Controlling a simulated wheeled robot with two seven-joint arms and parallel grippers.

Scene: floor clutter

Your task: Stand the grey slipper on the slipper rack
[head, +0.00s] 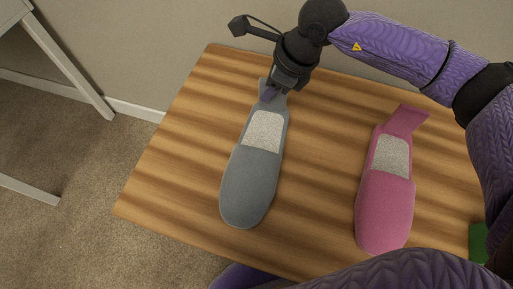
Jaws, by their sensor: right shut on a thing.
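The grey slipper (252,180) lies on the wooden surface (320,190), sole down as far as I can see, with its toe toward the bottom of the picture and its heel tab toward the top. My right gripper (270,93) is at the heel end and is shut on the heel tab; its fingers partly hide the tab. I cannot tell whether the slipper is fully resting or slightly lifted. I cannot tell whether the wooden surface is the slipper rack. My left gripper does not show.
A pink slipper (386,205) lies to the right on the same wood, toe toward me. A green object (478,242) shows partly at the right edge. A grey-white metal frame (75,65) stands on the carpet (85,150) at left. The wall is close behind.

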